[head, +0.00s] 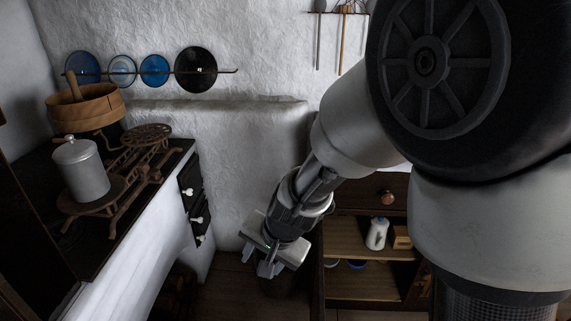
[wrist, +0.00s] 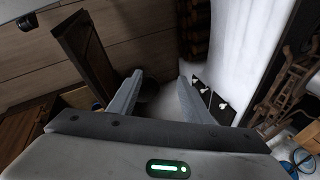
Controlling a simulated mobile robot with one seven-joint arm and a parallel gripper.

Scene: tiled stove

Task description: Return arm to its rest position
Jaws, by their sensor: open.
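My gripper (head: 269,267) hangs at the end of my arm in the middle of the head view, pointing down between the stove and the wooden cabinet. In the wrist view my gripper (wrist: 157,92) shows two grey fingers set wide apart with nothing between them. It is open and empty. It touches nothing that I can see. My arm's large links fill the right side of the head view and hide part of the wall and cabinet.
The white stove (head: 140,262) stands at left, bearing a metal canister (head: 82,170), iron trivets and a wooden sieve (head: 86,108). Plates (head: 196,70) hang on the wall. An open cabinet (head: 350,279) holds a white bottle (head: 377,233). Dark floor lies between stove and cabinet.

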